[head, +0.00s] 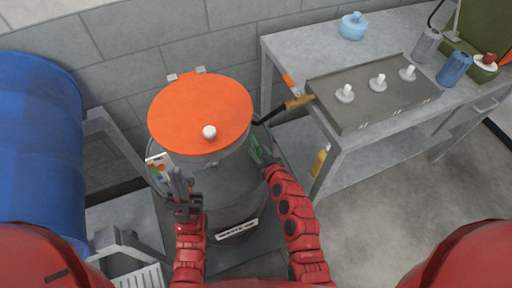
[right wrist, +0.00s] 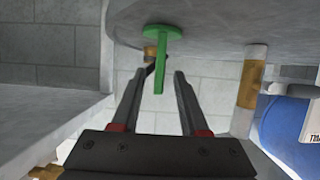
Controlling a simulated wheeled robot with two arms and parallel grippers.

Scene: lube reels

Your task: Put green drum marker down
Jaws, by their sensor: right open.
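The green drum marker (right wrist: 163,42) has a flat round head and a thin stem in the right wrist view. Its stem reaches between the fingertips of my right gripper (right wrist: 158,76), which is open with gaps on both sides. The marker's head is close to a grey curved surface (right wrist: 215,18); I cannot tell whether they touch. In the head view, a bit of green (head: 256,144) shows at my right gripper (head: 258,152), beside the grey drum (head: 225,180) with an orange lid (head: 200,108). My left gripper (head: 180,185) is in front of the drum's left side; its jaw state is unclear.
A white knob (head: 209,132) stands on the lid. A blue barrel (head: 38,145) is at the left. At the right, a grey workbench (head: 290,48) carries a tray (head: 345,112) with white-knobbed pieces, a blue jug (head: 353,26) and cans. A brown-handled tool (head: 298,102) lies near the bench edge.

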